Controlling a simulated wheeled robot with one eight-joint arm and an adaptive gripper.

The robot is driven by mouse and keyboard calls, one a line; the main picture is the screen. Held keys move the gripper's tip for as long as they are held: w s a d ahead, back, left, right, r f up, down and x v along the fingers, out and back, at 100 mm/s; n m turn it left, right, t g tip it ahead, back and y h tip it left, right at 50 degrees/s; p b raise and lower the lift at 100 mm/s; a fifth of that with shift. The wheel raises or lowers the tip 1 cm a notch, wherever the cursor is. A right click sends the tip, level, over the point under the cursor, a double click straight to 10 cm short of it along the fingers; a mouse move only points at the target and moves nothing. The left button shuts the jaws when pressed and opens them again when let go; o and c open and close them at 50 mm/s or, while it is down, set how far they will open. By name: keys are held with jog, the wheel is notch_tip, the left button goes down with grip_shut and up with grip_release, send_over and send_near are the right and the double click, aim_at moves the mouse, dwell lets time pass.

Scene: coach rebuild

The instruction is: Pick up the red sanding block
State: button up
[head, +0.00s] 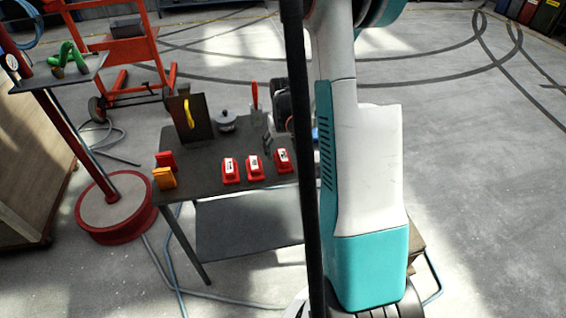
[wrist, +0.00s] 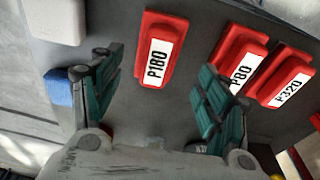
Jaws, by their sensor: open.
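Three red sanding blocks with white labels show in the wrist view: P180 (wrist: 157,50), P80 (wrist: 238,58) and P320 (wrist: 286,76). My gripper (wrist: 161,66) is open and empty, its teal fingers on either side of the P180 block in the picture. The right finger overlaps part of the P80 block. I cannot tell how high the fingers are above the blocks. In the head view a row of red blocks with white tops (head: 255,168) sits on the dark table (head: 205,183); their labels are too small to read. My gripper is not clear there.
A red piece (head: 165,160) and an orange piece (head: 163,178) are at the table's left edge. A yellow-handled tool (head: 188,112) and a grey pot (head: 225,122) stand farther back. In the wrist view a blue object (wrist: 58,87) lies left of the fingers. A red-based stand (head: 113,207) is left of the table.

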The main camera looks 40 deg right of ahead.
aim_at(283, 155)
jog(key=f, duration=0.1)
jog(key=f+b, duration=0.1)
jog(key=f, duration=0.1)
jog(key=f+b, duration=0.1)
jog(key=f, duration=0.1)
jog(key=shift+d, duration=0.25)
jog(key=shift+r, duration=0.1)
jog(key=c, duration=1.2)
